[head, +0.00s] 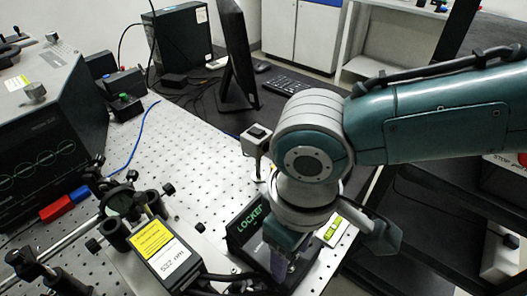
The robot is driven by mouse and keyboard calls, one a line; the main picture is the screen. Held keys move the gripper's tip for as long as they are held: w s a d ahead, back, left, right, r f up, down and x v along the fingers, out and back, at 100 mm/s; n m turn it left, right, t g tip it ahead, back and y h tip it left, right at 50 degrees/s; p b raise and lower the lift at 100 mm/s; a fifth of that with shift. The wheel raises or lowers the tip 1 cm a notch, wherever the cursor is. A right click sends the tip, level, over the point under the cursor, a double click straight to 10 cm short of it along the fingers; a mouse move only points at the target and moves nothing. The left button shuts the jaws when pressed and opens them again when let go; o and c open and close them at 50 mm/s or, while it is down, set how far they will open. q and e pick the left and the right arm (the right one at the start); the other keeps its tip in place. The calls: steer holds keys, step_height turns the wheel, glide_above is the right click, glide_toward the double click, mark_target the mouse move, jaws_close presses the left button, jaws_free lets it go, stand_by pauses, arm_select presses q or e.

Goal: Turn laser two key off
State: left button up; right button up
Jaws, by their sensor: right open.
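My right gripper (333,248) comes in from the right and points down over the near right part of the optical table. Its jaws are spread apart with nothing visible between them. Below and beside it is a dark box (248,222) with green lettering, partly covered by the gripper. I cannot make out a key on it; my wrist hides part of that area. A laser head (165,255) with a yellow warning label and a "532 nm" label sits to the left of the gripper. Which unit is laser two cannot be told. My left gripper is out of view.
The perforated optical table (190,150) is mostly bare in its middle. Optics mounts (125,200) and a large instrument (50,120) fill the left. A small grey device (257,138) stands near my wrist. A monitor (238,60) and keyboard (290,86) are behind.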

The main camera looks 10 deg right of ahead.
steer(key=shift+f, duration=0.3)
jaws_close()
stand_by(0.3)
